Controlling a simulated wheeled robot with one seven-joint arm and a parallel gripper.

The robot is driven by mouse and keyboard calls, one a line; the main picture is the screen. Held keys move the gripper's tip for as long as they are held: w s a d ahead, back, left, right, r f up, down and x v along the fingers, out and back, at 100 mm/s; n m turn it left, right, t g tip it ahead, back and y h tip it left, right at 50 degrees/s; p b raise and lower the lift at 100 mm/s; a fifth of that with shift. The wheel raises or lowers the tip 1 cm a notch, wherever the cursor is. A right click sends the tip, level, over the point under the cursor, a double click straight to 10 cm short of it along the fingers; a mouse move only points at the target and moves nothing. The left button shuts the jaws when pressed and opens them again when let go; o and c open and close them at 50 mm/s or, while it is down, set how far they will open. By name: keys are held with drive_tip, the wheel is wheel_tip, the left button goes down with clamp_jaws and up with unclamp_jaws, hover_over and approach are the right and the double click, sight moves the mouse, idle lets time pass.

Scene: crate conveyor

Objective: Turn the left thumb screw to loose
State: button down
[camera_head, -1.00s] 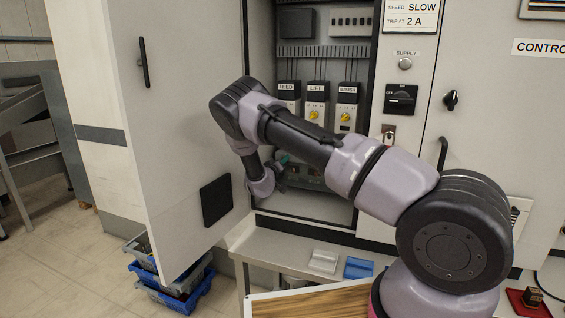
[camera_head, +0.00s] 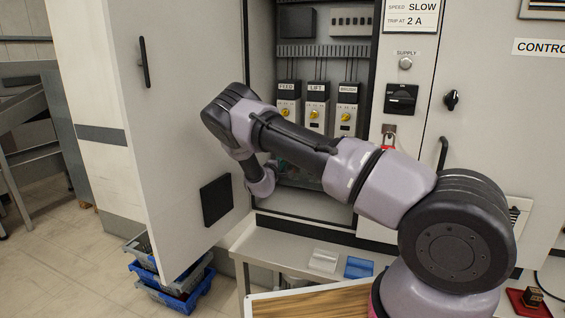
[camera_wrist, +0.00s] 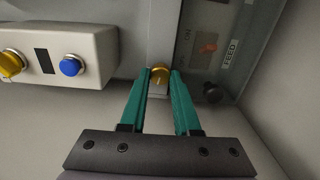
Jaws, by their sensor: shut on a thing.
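A small gold thumb screw (camera_wrist: 159,76) on a pale block shows in the wrist view. My gripper (camera_wrist: 160,74) has its two teal fingertips on either side of it, shut on it. In the head view my arm covers the thumb screw and most of my gripper. I cannot tell from the screw's face how far it is turned. I see no second thumb screw in the wrist view.
Left in the wrist view is a grey box (camera_wrist: 98,42) with yellow and blue buttons. A FEED label (camera_wrist: 231,52) and dark round knob (camera_wrist: 212,92) are at right. The open cabinet door (camera_head: 175,120) stands left of my arm; a ledge (camera_head: 300,248) runs below.

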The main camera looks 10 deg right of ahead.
drive_tip(key=shift+s+f+n, duration=0.1)
drive_tip(key=shift+n, duration=4.15)
drive_tip(key=shift+f+n, duration=0.1)
drive_tip(key=shift+n, duration=4.15)
drive_tip(key=c, duration=0.6)
unclamp_jaws()
drive_tip(key=v, duration=1)
drive_tip(key=shift+s+a, duration=0.1)
drive_tip(key=shift+s, duration=0.2)
